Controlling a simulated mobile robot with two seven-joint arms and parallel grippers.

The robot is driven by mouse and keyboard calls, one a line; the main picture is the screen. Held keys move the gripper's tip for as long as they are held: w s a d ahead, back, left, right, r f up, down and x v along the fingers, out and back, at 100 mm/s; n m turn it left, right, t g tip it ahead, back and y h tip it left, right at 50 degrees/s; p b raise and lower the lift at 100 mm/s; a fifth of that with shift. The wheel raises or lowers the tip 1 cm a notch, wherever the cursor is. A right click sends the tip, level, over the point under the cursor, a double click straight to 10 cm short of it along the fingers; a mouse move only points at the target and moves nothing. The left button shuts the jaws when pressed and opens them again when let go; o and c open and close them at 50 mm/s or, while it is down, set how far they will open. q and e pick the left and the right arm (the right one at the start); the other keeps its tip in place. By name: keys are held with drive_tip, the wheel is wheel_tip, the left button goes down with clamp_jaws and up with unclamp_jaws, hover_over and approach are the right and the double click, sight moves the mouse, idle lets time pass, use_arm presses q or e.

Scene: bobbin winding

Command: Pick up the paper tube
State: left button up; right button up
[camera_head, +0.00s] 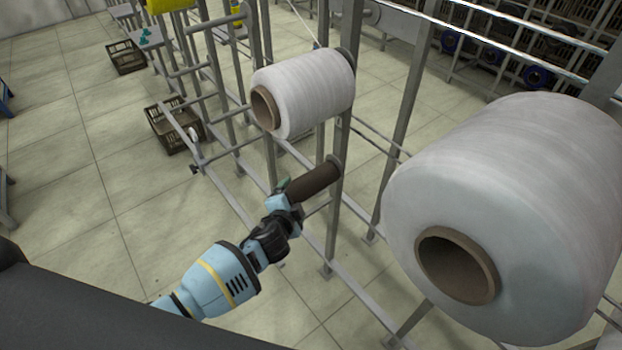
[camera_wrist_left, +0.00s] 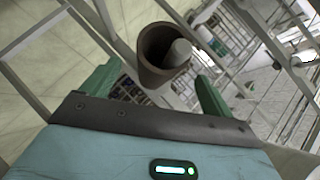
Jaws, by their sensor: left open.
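The bare brown paper tube (camera_head: 314,181) sits on the metal frame, below the smaller white bobbin, with its far end at an upright post. In the left wrist view, the open end of the tube (camera_wrist_left: 152,72) faces me, and a grey rounded peg shows inside it. My left gripper (camera_head: 287,190) is at the near end of the tube. In the left wrist view its green fingers (camera_wrist_left: 155,90) are spread apart, one on each side of the tube end. I cannot tell if they touch it. My right gripper is not in view.
A large white bobbin (camera_head: 520,200) fills the right side, and a smaller white bobbin (camera_head: 310,88) hangs above the tube. Metal posts and rails surround the tube. Brown crates (camera_head: 172,130) stand on the floor at the left. The tiled floor (camera_head: 75,180) at left is mostly clear.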

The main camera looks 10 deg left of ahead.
sight(298, 190)
use_arm(q)
drive_tip(key=shift+x, duration=1.1)
drive_tip(key=shift+b+x, duration=0.7)
drive_tip(key=shift+x, duration=1.15)
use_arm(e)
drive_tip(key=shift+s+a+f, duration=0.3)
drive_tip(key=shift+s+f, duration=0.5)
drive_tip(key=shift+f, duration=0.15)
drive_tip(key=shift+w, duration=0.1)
use_arm(q)
drive_tip(key=c, duration=1.1)
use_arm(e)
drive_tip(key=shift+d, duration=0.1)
use_arm(q)
drive_tip(key=shift+r, duration=0.2)
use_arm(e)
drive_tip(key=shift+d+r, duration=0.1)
